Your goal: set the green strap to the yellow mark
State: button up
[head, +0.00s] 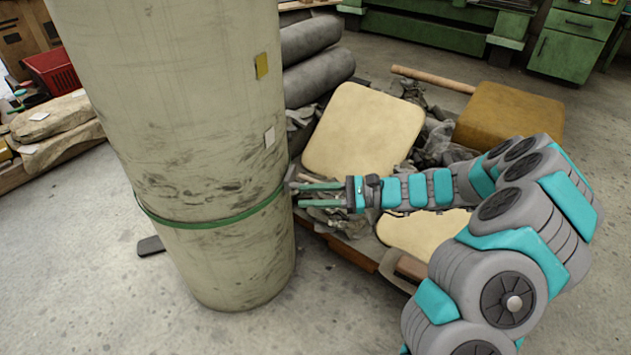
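A large pale roll (190,110) stands upright at the left of the head view, with dark smudges. The green strap (220,219) runs around its lower part, and its right end rises toward the roll's right edge. The yellow mark (262,65) is a small patch high on the roll's right side, well above the strap. My gripper (297,195) is at the roll's right edge, level with the strap's right end. Its two fingers are apart and I see nothing clearly between them. Whether they touch the strap I cannot tell.
Grey rolls (318,75) lie behind the pale roll. Right of it, a low pallet holds a cream cushion (362,131), a brown block (508,115) and grey scraps. A red crate (53,72) is at the far left. Bare concrete floor (70,255) is clear at front left.

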jog(key=w+d+f+m+t, duration=0.3)
jog(key=w+d+m, duration=0.1)
jog(key=d, duration=0.2)
jog(key=shift+t, duration=0.3)
jog(key=x, duration=0.8)
jog(key=shift+w+f, duration=0.15)
jog(key=shift+w, duration=0.05)
jog(key=shift+c, duration=0.2)
grip_shut()
dwell(0.5)
